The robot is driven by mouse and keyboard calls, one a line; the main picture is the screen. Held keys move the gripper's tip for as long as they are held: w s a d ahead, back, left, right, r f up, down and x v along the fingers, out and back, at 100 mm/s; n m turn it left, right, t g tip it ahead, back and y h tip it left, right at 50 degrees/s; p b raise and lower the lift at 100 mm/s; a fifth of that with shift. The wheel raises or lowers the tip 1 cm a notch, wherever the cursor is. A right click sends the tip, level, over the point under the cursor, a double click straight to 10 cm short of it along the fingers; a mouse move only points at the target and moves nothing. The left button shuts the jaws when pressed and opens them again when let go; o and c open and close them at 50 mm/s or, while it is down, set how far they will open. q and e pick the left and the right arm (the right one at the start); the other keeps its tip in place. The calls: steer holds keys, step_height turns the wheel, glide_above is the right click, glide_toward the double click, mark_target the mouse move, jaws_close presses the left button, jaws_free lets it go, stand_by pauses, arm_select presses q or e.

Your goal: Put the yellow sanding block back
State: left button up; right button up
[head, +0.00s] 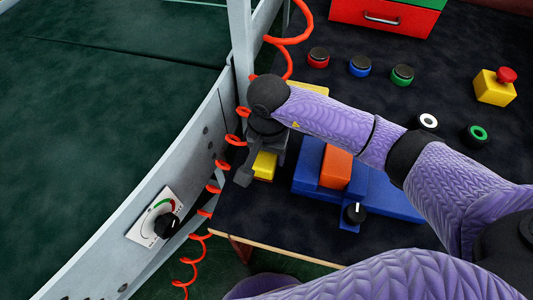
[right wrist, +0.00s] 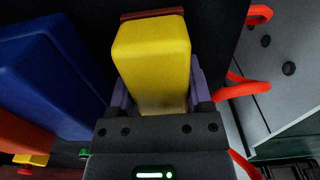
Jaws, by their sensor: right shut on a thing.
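The yellow sanding block (head: 264,165) is in my right gripper (head: 260,158), low beside the grey conveyor rail and left of the blue block. In the right wrist view the yellow sanding block (right wrist: 152,60) sits between the two fingers of the right gripper (right wrist: 155,95), which are shut on it. A thin reddish-brown strip shows at its far end. The head view does not make clear whether the block touches the dark table. My left gripper is not in view.
A blue block (head: 308,162) with an orange piece (head: 336,168) is right of the gripper. A red coiled cable (head: 235,139) hangs along the rail (head: 190,165). Another yellow thing (head: 308,88) is partly behind my arm. Several buttons (head: 360,66) and a red-green drawer box (head: 385,15) stand behind.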

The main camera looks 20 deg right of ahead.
steer(key=shift+r, duration=0.15)
steer(key=shift+f, duration=0.25)
steer(key=o, duration=1)
steer(key=shift+r, duration=0.1)
steer(key=shift+o, duration=1.1)
steer(key=shift+r, duration=0.1)
step_height(320, 180, up, 12)
steer(key=p, duration=0.4)
steer(key=shift+f, duration=0.25)
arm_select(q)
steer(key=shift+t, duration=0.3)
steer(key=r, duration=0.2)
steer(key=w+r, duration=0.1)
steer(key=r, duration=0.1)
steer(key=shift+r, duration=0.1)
arm_select(e)
steer(key=shift+r, duration=0.3)
